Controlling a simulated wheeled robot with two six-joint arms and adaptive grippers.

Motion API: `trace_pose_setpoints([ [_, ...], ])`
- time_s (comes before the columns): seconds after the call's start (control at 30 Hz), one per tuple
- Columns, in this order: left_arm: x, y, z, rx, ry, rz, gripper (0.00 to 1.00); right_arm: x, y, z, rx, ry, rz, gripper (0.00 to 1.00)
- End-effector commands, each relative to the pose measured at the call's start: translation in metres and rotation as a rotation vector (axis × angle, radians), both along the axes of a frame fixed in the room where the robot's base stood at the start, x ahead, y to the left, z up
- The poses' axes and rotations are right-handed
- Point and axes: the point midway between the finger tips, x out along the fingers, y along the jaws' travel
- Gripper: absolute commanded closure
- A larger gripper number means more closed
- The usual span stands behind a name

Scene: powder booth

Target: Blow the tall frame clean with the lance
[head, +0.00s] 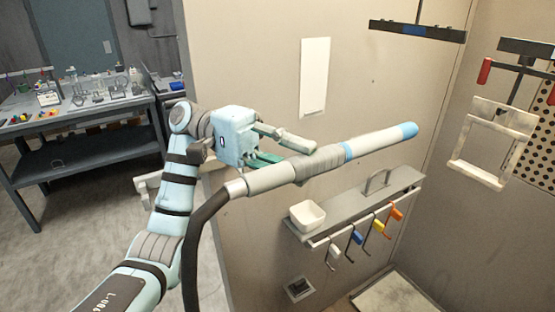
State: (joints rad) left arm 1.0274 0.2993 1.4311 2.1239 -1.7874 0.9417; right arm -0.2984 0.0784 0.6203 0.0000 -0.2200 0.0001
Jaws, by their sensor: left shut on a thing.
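My left gripper (298,156) is shut on the lance (322,162), a grey tube with a ribbed grip, a light blue ring and a blue tip. The lance points right and slightly up, and a dark hose runs down from its rear end. A pale, dusty-looking rectangular frame (455,160) hangs at the right from a dark hanger with red ends. The lance tip is left of the frame in the picture, apart from it. My right gripper is not in view.
An empty dark hanger bar (418,30) is at the top. A perforated panel (540,135) is behind the frame. A cluttered workbench (75,125) stands far left.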

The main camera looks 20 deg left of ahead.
Motion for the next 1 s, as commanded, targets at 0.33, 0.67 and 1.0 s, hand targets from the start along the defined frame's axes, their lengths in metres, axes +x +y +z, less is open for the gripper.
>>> trace_pose_setpoints([
  [0.33, -0.002, -0.012, 0.000, -0.002, 0.000, 0.002, 0.90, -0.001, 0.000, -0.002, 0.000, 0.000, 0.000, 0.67],
  [0.67, -0.021, -0.033, 0.000, -0.007, 0.000, 0.003, 0.90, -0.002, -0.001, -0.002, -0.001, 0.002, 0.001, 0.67],
  [1.0, -0.042, -0.055, 0.001, -0.015, 0.004, 0.003, 0.90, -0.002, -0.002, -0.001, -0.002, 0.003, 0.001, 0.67],
])
